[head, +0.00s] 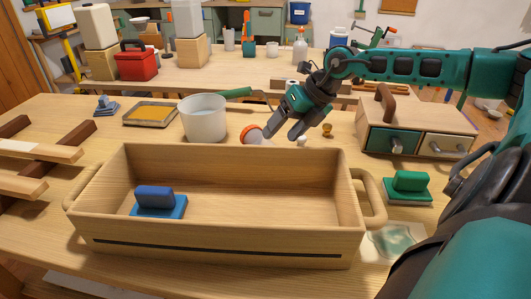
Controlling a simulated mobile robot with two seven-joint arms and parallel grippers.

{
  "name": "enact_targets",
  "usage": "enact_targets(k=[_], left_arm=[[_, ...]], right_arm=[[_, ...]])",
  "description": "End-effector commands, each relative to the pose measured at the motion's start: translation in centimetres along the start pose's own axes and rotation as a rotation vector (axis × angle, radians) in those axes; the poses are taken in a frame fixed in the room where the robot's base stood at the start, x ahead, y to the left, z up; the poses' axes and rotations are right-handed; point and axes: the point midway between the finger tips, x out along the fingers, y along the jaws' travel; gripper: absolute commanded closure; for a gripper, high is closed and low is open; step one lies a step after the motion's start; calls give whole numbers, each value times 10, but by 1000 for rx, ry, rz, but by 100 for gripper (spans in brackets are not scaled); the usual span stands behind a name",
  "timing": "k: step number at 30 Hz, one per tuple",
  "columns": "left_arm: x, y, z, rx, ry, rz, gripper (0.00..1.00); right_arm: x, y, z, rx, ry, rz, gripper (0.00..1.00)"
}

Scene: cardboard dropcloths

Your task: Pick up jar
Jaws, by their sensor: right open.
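A small pale jar (260,141) with an orange-red lid (251,133) appears to lie tilted on the table behind the wooden box. The box's back wall hides its lower part. My right gripper (283,132) is open, pointing down and left, with its fingertips just right of and close above the jar. I cannot tell whether a fingertip touches it. My left gripper is not in view.
A wooden box (215,245) with a blue block tool (154,197) inside fills the front. A white tub (203,119) stands left of the jar. A small drawer cabinet (450,118) and a green block tool (408,184) are at the right.

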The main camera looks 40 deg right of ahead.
Motion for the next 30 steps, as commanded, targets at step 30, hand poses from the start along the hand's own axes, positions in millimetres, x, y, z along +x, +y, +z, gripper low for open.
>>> enact_targets(k=[30], left_arm=[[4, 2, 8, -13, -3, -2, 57]], right_arm=[[62, -3, 6, 3, -2, -4, 31]])
